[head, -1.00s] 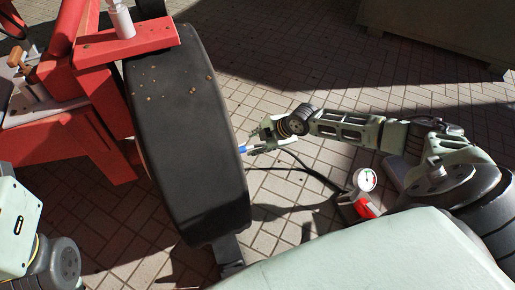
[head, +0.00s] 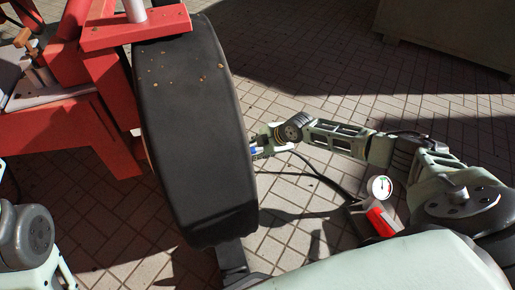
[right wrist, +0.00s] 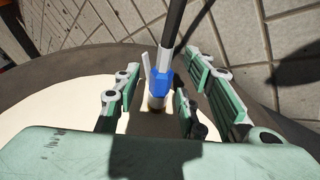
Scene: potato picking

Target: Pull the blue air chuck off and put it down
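The blue air chuck (right wrist: 160,83) sits on the pale valve stem (right wrist: 156,103) at the wheel's side, with a dark hose running up from it in the right wrist view. In the head view, the blue chuck (head: 254,150) shows as a small spot at the right side of the black tire (head: 192,130). My right gripper (head: 258,144) is at the chuck. In the right wrist view its fingers (right wrist: 156,92) stand on both sides of the chuck, open, with gaps visible. My left gripper is out of view; only part of my left arm shows.
A gauge (head: 379,187) with a red inflator body (head: 382,221) is near my right arm, and a black hose (head: 315,178) runs towards the chuck. A red stand (head: 95,110) is at the left. Tiled floor (head: 300,205) is open around the hose.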

